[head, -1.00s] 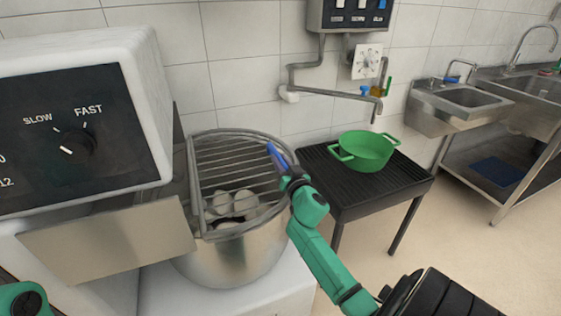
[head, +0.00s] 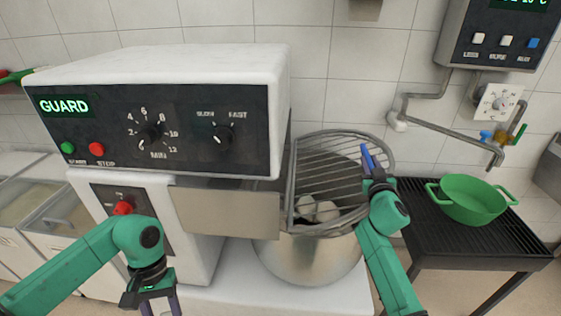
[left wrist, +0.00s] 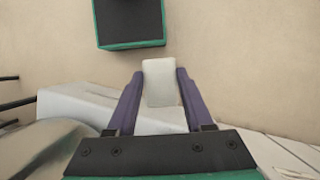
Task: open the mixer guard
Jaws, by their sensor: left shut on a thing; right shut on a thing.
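The mixer guard (head: 328,168), a grey wire grille with a curved rim, lies over the steel mixing bowl (head: 305,262). I cannot tell whether it is slightly raised. Pale rounded shapes show through its bars. My right gripper (head: 370,158), with blue fingers, is shut on the guard's rim at its right side. My left gripper (head: 160,303) is low in front of the mixer, mostly cut off by the lower edge. The left wrist view shows its purple fingers shut on a pale block (left wrist: 161,84). The mixer's display (head: 64,106) reads GUARD.
The mixer head (head: 180,65) stands left of the bowl, with dials and a red knob (head: 122,208). A green pot (head: 470,200) stands on a black ribbed table (head: 425,218) right of the bowl. A wall control box (head: 500,35) and pipes are behind.

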